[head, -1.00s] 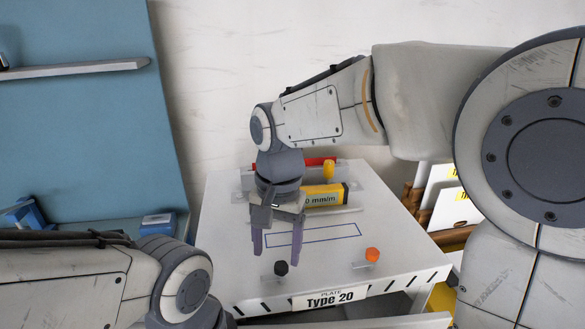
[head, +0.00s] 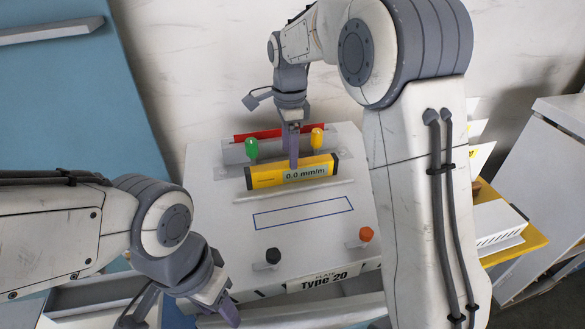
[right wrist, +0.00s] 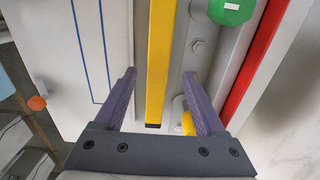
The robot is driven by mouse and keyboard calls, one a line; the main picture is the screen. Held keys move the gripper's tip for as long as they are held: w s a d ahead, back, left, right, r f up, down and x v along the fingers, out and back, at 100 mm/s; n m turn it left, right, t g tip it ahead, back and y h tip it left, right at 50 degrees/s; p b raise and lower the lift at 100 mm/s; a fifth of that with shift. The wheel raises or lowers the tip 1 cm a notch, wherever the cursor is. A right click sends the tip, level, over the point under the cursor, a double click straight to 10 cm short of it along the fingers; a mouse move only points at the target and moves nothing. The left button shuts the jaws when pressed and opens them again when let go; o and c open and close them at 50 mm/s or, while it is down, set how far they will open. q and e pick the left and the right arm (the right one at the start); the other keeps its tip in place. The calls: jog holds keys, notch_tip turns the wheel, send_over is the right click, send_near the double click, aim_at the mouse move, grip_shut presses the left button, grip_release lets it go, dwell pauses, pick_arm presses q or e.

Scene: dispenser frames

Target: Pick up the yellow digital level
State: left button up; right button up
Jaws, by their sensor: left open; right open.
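The yellow digital level (head: 265,179) lies on the white plate, in front of a grey rail, with its display reading 0.0 mm/m. My right gripper (head: 294,150) points down over its middle, and the fingers hide a small part of it. In the right wrist view the level (right wrist: 160,50) runs as a yellow strip between the open fingers of my right gripper (right wrist: 159,76), one on each side. I cannot tell whether the fingertips touch it. My left gripper (head: 185,317) is open and empty at the plate's front left.
The white plate (head: 215,215) carries a green knob (head: 251,147) and a yellow knob (head: 317,138) behind the level, and a red bar (head: 258,134). A black knob (head: 273,256) and an orange knob (head: 366,235) stand near the front. The blue-outlined area is clear.

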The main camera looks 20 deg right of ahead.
jog(key=f, duration=0.1)
jog(key=f+p, duration=0.1)
jog(key=f, duration=0.1)
jog(key=shift+s+d+f+p, duration=0.15)
jog(key=shift+d+f+p, duration=0.15)
jog(key=shift+p, duration=0.1)
jog(key=shift+f, duration=0.55)
grip_shut()
jog(key=shift+r, duration=0.1)
